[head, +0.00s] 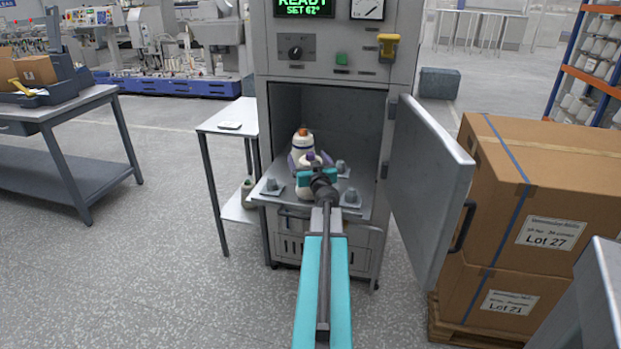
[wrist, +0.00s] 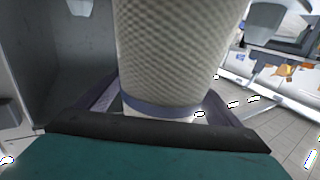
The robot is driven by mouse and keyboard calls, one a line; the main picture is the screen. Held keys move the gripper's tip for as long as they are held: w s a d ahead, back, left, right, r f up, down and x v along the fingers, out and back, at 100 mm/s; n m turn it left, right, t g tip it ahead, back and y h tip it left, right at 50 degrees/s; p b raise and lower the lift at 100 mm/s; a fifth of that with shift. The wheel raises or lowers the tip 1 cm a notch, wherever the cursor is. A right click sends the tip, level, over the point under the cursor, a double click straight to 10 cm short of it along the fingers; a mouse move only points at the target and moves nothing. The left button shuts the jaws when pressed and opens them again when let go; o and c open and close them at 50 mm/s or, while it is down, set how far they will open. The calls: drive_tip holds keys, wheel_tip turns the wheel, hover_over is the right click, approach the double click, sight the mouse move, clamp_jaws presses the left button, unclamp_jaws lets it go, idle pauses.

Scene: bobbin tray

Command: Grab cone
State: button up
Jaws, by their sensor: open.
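Two pale yarn cones are on the peg tray (head: 264,195) in the open cabinet. The rear cone (head: 302,141) has an orange tip. The front cone (head: 306,158) has a purple top, and my gripper hides much of its lower part. My gripper (head: 310,162) is open at the front cone, with a finger on either side. In the wrist view a pale, textured cone (wrist: 170,50) with a bluish band at its lower end stands between the spread fingers (wrist: 162,103). I cannot tell whether the fingers touch it.
Several bare grey pegs (head: 351,197) stand on the tray around the cones. The cabinet door (head: 432,170) hangs open on the right, beside stacked cartons (head: 545,190). A small side table (head: 228,118) stands left of the cabinet. The floor at left front is clear.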

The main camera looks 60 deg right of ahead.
drive_tip(key=c, duration=1.8)
drive_tip(key=shift+r, duration=0.1)
drive_tip(key=shift+r+p, duration=1)
drive_tip(key=shift+r, duration=3.9)
